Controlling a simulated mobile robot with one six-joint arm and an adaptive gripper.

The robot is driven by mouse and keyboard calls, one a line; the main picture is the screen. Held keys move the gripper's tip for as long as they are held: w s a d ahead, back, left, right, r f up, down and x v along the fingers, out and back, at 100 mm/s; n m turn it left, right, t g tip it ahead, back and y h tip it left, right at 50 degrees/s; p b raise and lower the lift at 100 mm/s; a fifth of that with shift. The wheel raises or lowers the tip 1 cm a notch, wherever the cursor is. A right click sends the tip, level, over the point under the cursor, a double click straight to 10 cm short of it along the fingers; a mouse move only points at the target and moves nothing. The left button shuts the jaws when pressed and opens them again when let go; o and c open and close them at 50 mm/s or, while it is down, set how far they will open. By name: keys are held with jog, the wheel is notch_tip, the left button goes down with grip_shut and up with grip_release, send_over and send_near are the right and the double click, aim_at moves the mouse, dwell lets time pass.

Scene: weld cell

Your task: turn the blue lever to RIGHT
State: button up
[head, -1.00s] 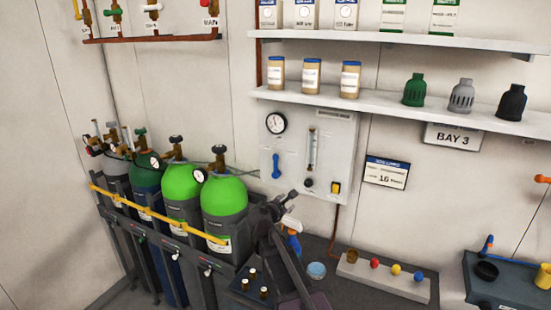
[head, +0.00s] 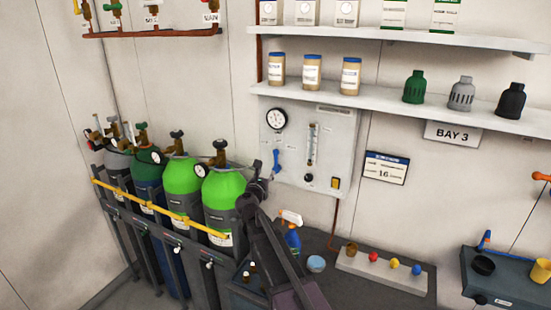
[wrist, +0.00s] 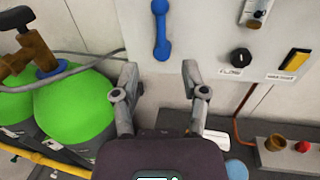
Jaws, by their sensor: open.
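The blue lever (head: 276,161) is on the front of the pale wall panel (head: 339,150), below the round gauge. It stands close to upright. In the wrist view the blue lever (wrist: 161,30) is at the top centre, just ahead of the gap between my fingers. My gripper (wrist: 160,70) is open and empty, with one finger on each side of the lever's line. The fingers look apart from the lever. In the head view my gripper (head: 264,172) is just below and left of the lever. I cannot read any position labels by the lever.
Green-topped gas cylinders (head: 223,190) with a yellow rail stand left of my arm. The panel also carries a black knob (wrist: 240,58) and a yellow switch (wrist: 296,60). A spray bottle (head: 292,236) stands on the bench below. Another blue-handled piece (head: 485,240) is at far right.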

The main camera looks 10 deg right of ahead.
aim_at(275, 157)
jog(key=x, duration=1.3)
jog(key=shift+w+d+f, duration=0.1)
jog(key=shift+w, duration=0.15)
grip_shut()
